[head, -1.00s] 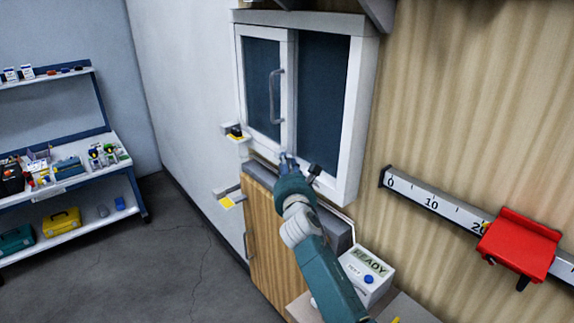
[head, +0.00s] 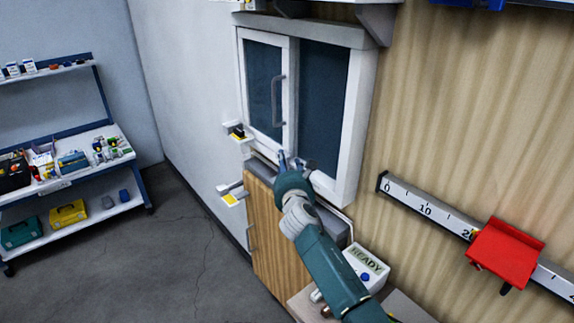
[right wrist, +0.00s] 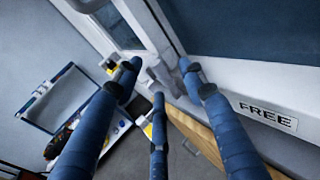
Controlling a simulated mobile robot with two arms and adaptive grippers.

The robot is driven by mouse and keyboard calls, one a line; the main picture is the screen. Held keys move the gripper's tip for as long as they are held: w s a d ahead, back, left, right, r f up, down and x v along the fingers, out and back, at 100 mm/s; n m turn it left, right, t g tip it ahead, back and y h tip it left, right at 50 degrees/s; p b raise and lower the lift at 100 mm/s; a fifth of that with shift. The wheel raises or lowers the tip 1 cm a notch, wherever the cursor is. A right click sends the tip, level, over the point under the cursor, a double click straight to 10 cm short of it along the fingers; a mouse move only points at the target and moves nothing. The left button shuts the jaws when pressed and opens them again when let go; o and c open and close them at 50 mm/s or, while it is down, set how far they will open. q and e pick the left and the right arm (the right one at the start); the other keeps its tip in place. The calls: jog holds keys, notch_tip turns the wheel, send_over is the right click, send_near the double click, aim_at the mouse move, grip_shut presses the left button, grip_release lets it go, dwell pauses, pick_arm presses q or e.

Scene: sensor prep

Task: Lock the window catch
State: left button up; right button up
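The window (head: 355,110) has a white frame and a sliding pane (head: 262,85) with a grey upright handle (head: 278,100). My right gripper (head: 293,163) is at the bottom of the window, near the sliding pane's lower right corner. In the right wrist view its three blue fingers (right wrist: 158,76) are spread apart. A small grey piece, seemingly the window catch (right wrist: 161,84), shows between the fingertips; whether they touch it is unclear. In the head view the gripper hides the catch. A white label reading FREE (right wrist: 268,114) is on the lower frame. My left gripper is out of view.
A wooden cabinet (head: 270,230) stands below the window. A white box reading READY (head: 367,266) is to its right. A ruler rail (head: 420,205) with a red slider (head: 505,255) is on the wall. A stocked workbench (head: 75,165) stands far left, with open floor between.

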jog(key=shift+s, duration=0.1)
jog(key=s+r, duration=0.1)
jog(key=s, duration=1)
jog(key=shift+s+d, duration=0.3)
jog(key=shift+s, duration=0.1)
